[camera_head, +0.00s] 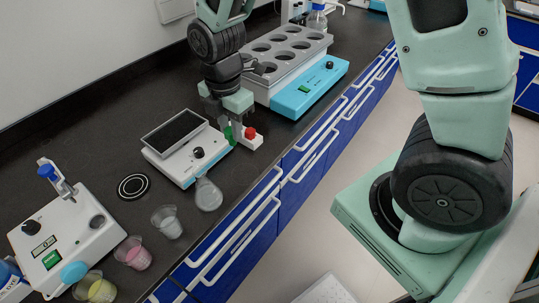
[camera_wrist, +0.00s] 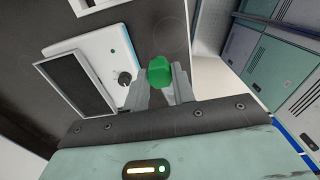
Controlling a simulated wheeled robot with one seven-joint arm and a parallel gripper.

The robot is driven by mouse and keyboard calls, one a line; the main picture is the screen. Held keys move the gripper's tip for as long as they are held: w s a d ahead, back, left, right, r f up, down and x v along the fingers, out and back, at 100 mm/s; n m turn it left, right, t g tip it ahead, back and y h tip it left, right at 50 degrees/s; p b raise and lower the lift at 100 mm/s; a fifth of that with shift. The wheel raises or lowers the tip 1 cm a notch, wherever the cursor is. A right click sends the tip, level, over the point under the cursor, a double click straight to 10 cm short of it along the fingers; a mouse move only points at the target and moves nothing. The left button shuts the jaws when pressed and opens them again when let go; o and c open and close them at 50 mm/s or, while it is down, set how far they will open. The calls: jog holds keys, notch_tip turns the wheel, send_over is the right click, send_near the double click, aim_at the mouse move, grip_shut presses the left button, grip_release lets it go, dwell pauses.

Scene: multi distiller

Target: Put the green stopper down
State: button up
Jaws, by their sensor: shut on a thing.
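The green stopper (camera_wrist: 160,72) is held between the fingertips of my gripper (camera_wrist: 160,85) in the wrist view. In the head view the green stopper (camera_head: 228,133) shows small and partly hidden below my gripper (camera_head: 233,122). It is just right of the white device with a dark screen (camera_head: 187,160) and left of a red knob or stopper (camera_head: 250,133) on a small white block. I cannot tell whether the green stopper touches anything beneath it.
A clear round flask (camera_head: 208,196) lies at the counter's front edge. Beakers, one clear (camera_head: 167,222) and one pink (camera_head: 133,254), stand further left. A grey rack with holes (camera_head: 285,62) stands behind my gripper. Bare black counter surrounds a dark ringed disc (camera_head: 133,186).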

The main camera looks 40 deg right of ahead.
aim_at(235, 143)
jog(key=f, duration=0.5)
jog(key=shift+d+f+p, duration=0.15)
jog(key=shift+d+p, duration=0.1)
jog(key=shift+p, duration=0.15)
jog(key=shift+f+p, duration=0.3)
jog(key=shift+f, duration=2.25)
jog(key=shift+f, duration=0.1)
jog(key=o, duration=0.9)
